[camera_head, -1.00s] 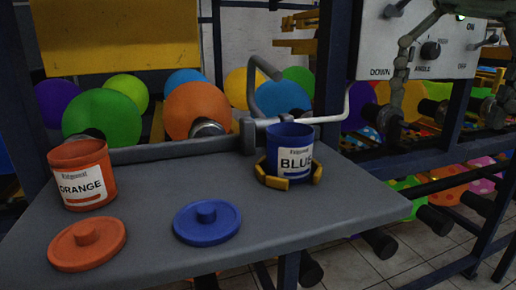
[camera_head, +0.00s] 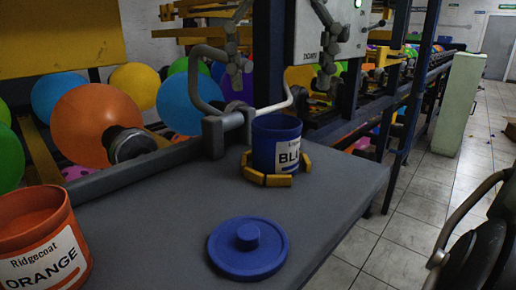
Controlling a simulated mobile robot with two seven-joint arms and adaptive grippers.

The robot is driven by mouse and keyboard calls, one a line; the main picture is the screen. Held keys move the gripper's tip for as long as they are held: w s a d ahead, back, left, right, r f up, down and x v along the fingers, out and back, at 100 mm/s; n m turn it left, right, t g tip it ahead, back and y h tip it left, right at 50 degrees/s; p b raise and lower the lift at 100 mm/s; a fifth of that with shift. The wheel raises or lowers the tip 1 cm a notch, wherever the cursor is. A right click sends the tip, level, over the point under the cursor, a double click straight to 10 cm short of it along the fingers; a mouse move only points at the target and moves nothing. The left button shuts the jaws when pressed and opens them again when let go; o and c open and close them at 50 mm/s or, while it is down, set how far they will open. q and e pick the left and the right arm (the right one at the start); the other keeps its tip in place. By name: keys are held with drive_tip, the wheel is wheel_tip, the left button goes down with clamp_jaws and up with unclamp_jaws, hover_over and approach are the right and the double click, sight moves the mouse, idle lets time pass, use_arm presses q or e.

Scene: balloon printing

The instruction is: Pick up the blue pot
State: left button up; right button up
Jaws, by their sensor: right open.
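The blue pot (camera_head: 262,147), open on top with a white BLUE label, stands upright on the grey table (camera_head: 150,225), within a ring of yellow blocks (camera_head: 272,180). My left gripper is not in view.
A blue lid (camera_head: 248,262) lies in front of the pot. An orange pot (camera_head: 40,245) stands at the left front. A bent grey pipe (camera_head: 195,85) and clamp sit just behind the blue pot. Balloons, including an orange one (camera_head: 92,118), are behind the table.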

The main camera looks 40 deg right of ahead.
sight(277, 123)
drive_tip(key=f, duration=0.7)
drive_tip(key=shift+w+d, duration=0.15)
drive_tip(key=shift+w, duration=0.25)
drive_tip(key=shift+c, duration=0.6)
drive_tip(key=c, duration=1.2)
drive_tip(key=shift+c, duration=0.6)
drive_tip(key=shift+r, duration=0.1)
